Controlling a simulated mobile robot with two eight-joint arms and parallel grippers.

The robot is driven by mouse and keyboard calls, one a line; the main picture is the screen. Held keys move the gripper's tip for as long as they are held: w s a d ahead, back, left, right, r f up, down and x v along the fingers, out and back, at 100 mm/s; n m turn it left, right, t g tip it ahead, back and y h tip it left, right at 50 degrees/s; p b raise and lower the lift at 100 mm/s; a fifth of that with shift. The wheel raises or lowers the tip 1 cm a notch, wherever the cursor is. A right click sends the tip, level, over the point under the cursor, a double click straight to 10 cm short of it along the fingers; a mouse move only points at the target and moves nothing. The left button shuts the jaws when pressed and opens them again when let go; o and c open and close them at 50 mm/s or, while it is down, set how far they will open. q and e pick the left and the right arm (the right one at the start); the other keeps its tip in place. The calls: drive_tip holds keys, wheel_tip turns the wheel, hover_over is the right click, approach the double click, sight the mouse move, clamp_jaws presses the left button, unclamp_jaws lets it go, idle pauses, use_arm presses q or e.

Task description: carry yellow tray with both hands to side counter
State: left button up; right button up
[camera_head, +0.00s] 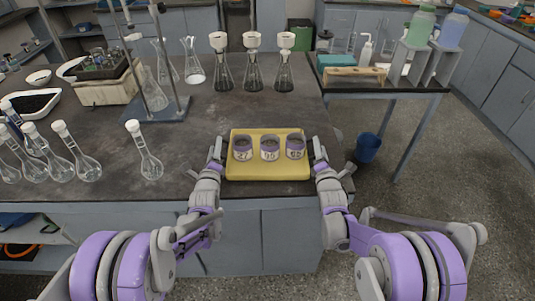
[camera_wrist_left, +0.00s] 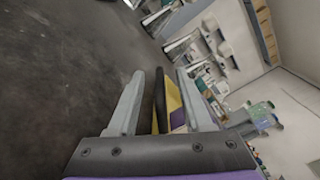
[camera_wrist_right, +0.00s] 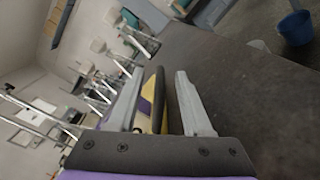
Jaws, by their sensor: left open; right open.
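The yellow tray (camera_head: 268,171) lies on the dark bench near its front edge. Three labelled cups stand in it: a left cup (camera_head: 242,148), a middle cup (camera_head: 269,148) and a right cup (camera_head: 295,146). My left gripper (camera_head: 217,152) is at the tray's left end, and my right gripper (camera_head: 318,151) is at its right end. Both are open. In the left wrist view a dark handle (camera_wrist_left: 160,100) stands between the open fingers, with the yellow tray (camera_wrist_left: 173,98) behind it. The right wrist view shows a dark handle (camera_wrist_right: 158,98) between the open fingers too.
A side counter (camera_head: 400,87) stands at the right, with a wooden rack (camera_head: 355,73) and bottles on it. Flasks under funnels (camera_head: 253,75) stand behind the tray. A lone flask (camera_head: 148,160) stands left of my left gripper. A blue bucket (camera_head: 368,147) is on the floor.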

use_arm(q)
drive_tip(key=shift+w, duration=1)
use_arm(e)
drive_tip(key=shift+w, duration=0.9)
use_arm(q)
clamp_jaws()
use_arm(e)
clamp_jaws()
